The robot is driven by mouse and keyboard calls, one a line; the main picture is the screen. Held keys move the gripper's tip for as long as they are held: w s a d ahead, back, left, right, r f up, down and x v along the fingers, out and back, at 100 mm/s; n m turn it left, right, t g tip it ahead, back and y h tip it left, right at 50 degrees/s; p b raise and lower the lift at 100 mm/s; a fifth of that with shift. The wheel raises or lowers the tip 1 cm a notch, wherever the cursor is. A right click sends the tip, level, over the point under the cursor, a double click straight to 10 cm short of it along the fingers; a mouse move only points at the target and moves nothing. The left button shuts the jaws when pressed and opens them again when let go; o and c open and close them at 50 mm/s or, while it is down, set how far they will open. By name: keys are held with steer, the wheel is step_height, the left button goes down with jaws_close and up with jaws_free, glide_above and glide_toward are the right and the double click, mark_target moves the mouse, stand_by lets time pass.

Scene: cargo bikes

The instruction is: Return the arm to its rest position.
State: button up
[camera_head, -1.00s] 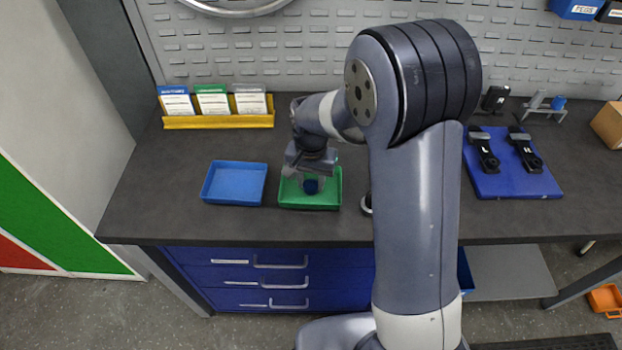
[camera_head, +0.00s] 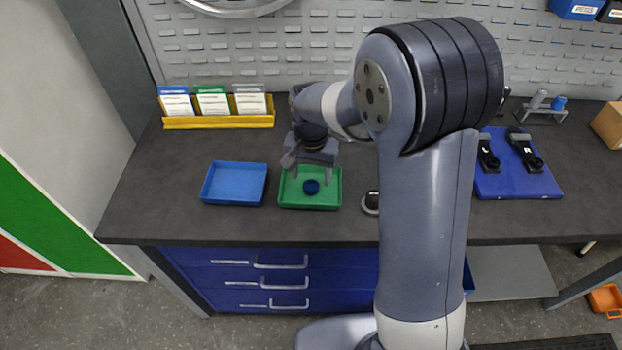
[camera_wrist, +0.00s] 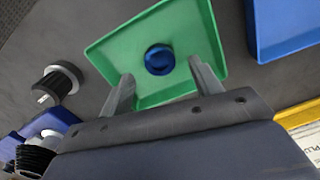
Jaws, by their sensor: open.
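My gripper (camera_head: 312,174) is open and empty, above the back part of the green tray (camera_head: 325,201) on the bench. A small dark blue round part (camera_head: 311,187) lies in the green tray, apart from the fingers. In the wrist view my gripper (camera_wrist: 158,84) has its two fingers spread, with the blue part (camera_wrist: 159,60) beyond them in the green tray (camera_wrist: 110,50). My arm reaches over the bench from the right of the tray.
A blue tray (camera_head: 235,184) sits left of the green one. A yellow card rack (camera_head: 218,121) stands behind. A black round part (camera_head: 371,202) lies right of the tray. A blue mat (camera_head: 515,183) holds two black pedals marked L and R. A perforated wall panel (camera_head: 300,50) bounds the back.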

step_height(320, 180, up, 8)
steer(key=shift+f, duration=0.2)
stand_by(0.3)
step_height(320, 180, down, 11)
steer(key=shift+r, duration=0.4)
stand_by(0.4)
